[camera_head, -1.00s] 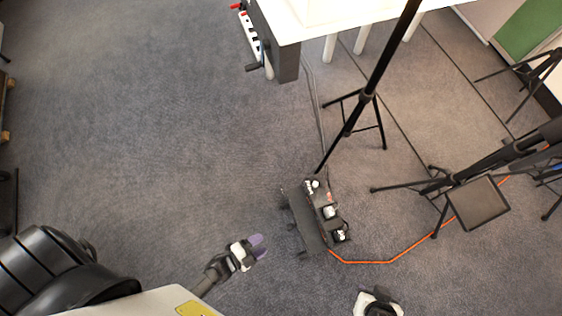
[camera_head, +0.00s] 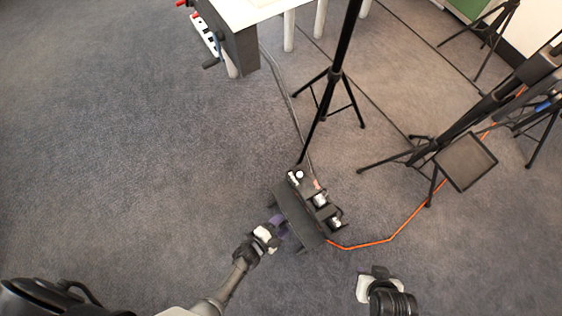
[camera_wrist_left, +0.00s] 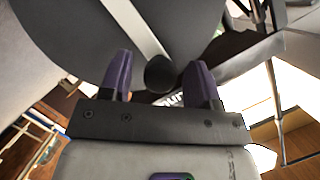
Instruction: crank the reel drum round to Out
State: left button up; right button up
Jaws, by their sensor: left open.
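In the left wrist view a large grey disc, the reel drum (camera_wrist_left: 75,40), fills the upper part, with a pale stripe across it. A dark round crank knob (camera_wrist_left: 160,73) shows between the purple fingers of my left gripper (camera_wrist_left: 158,72), which is open; contact cannot be told. Part of a white label with dark letters shows behind the right finger, not fully readable. In the head view my left gripper (camera_head: 281,228) is at the left side of a dark low unit (camera_head: 298,218); the knob is hidden there. My right gripper (camera_head: 372,276) is low at the right; its jaws are unclear.
A black stand (camera_head: 340,75) rises just behind the unit. An orange cable (camera_head: 370,243) runs right along the floor toward more stands (camera_head: 466,162). A white-topped table (camera_head: 250,10) with a crank and red handles is at the top. The carpet (camera_head: 120,150) at left is clear.

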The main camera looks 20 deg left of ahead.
pick_arm(q)
jog(key=shift+w+d+f, duration=0.1)
jog(key=shift+w, duration=0.1)
grip_shut()
dwell(0.6)
